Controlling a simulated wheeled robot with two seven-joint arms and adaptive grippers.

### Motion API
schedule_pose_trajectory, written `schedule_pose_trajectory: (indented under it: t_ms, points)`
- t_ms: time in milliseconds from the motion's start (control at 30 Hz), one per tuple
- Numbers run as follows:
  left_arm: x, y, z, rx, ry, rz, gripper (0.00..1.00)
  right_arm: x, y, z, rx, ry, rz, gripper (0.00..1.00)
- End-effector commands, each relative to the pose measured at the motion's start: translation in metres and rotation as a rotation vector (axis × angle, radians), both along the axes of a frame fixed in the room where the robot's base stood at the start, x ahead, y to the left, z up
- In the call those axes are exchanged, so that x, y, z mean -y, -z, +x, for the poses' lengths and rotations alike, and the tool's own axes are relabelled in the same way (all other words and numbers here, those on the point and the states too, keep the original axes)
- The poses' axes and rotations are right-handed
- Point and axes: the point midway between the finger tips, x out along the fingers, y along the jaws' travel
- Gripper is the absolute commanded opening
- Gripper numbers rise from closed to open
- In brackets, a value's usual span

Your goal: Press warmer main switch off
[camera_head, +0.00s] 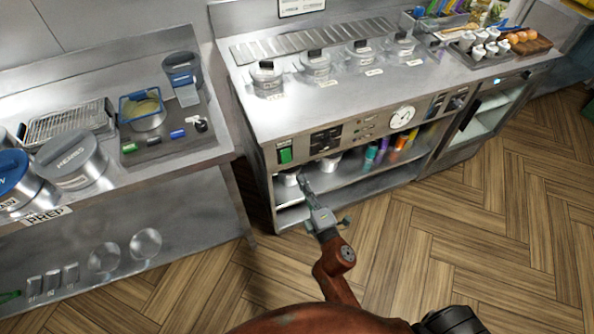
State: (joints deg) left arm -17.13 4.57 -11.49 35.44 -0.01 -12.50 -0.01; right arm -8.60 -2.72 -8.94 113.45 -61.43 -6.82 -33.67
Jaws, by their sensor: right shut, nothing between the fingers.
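The warmer (395,138) is a steel counter with a front control panel. A green rocker switch (285,155) sits at the left end of that panel, likely the main switch; its label is too small to read. My right gripper (303,182) is shut and empty. In the head view its tips are just below and slightly right of the green switch, in front of the open shelf. They look apart from the switch, though the depth gap is hard to judge. My left gripper is not in view.
Black switches (326,138) and a round dial (402,117) are farther right on the panel. Lidded pots (267,78) are set in the top. Small pots and coloured bottles (382,148) stand on the shelf below. A prep counter (190,150) is left; wooden floor (480,230) is clear.

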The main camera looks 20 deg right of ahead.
Motion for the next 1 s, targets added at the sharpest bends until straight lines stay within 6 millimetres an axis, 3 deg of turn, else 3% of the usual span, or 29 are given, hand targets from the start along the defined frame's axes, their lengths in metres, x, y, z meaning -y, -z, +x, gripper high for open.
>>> schedule_pose_trajectory:
  t_ms: [233, 833, 933, 1000]
  points:
    - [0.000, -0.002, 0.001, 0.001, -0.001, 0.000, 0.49, -0.001, -0.003, -0.022, 0.000, 0.000, 0.001, 0.00]
    - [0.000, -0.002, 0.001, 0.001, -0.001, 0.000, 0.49, -0.002, -0.003, -0.023, -0.001, -0.003, 0.001, 0.00]
    - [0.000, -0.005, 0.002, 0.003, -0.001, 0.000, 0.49, -0.002, 0.010, -0.022, -0.027, -0.006, 0.021, 0.00]
    - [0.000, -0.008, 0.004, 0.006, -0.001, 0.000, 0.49, -0.002, 0.034, -0.020, -0.073, -0.011, 0.061, 0.00]
